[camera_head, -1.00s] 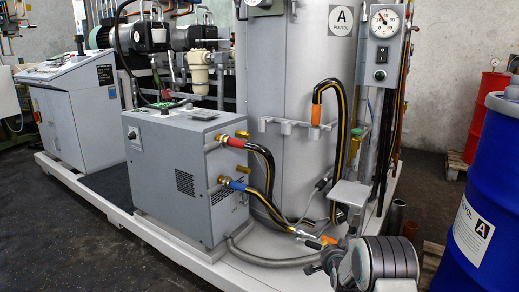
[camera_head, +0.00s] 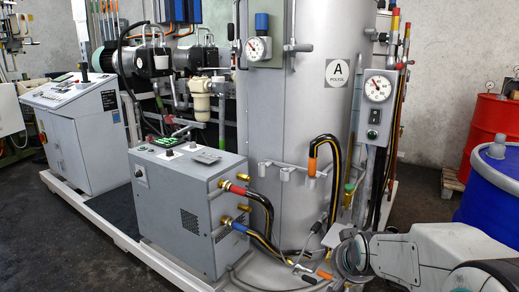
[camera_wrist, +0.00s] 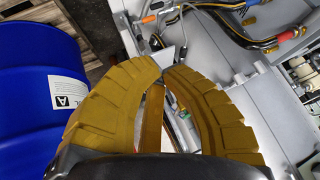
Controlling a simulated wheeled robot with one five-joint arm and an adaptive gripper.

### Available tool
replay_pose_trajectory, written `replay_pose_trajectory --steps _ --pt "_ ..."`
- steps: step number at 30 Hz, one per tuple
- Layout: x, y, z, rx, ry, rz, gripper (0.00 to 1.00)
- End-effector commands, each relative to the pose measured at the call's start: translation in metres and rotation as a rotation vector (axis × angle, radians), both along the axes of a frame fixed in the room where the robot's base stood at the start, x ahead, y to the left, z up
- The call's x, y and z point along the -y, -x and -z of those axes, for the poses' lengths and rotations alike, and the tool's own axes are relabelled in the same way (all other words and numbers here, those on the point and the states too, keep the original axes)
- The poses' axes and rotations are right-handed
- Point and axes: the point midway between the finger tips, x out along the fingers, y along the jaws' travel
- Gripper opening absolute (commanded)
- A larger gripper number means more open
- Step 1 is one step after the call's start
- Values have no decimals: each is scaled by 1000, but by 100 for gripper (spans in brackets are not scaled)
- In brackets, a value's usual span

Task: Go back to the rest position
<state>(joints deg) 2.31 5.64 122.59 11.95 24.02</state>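My gripper (camera_wrist: 163,74) shows in the wrist view as two curved, ribbed yellow fingers. In the head view my arm reaches in from the lower right, in front of the tall grey tank (camera_head: 300,100); the fingers are not clear there. The blue drum (camera_wrist: 38,85) with a white "A" label is left of the gripper in the wrist view, apart from it. It also stands at the right edge of the head view (camera_head: 490,205).
A grey box unit (camera_head: 180,215) with black hoses (camera_head: 265,215) stands on the white platform, left of my arm. A gauge panel (camera_head: 380,105) rises behind the arm. A red drum (camera_head: 490,130) stands at the back right. Dark floor (camera_head: 60,240) at the left is clear.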

Motion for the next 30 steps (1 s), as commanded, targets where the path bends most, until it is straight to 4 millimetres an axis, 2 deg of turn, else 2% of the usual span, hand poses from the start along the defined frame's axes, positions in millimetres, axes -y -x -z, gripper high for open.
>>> replay_pose_trajectory --steps 1,6,12,15,21,25,30 --pt "-2 21 -36 -24 19 -28 0" --pt "-9 92 -90 -130 82 -132 0" --pt "-14 172 -137 -247 140 -254 0" --pt "-15 205 -152 -293 162 -305 0" --pt "-17 250 -169 -360 188 -380 0" --pt "-18 264 -172 -381 195 -403 0" --pt "-18 270 -171 -391 198 -415 0"
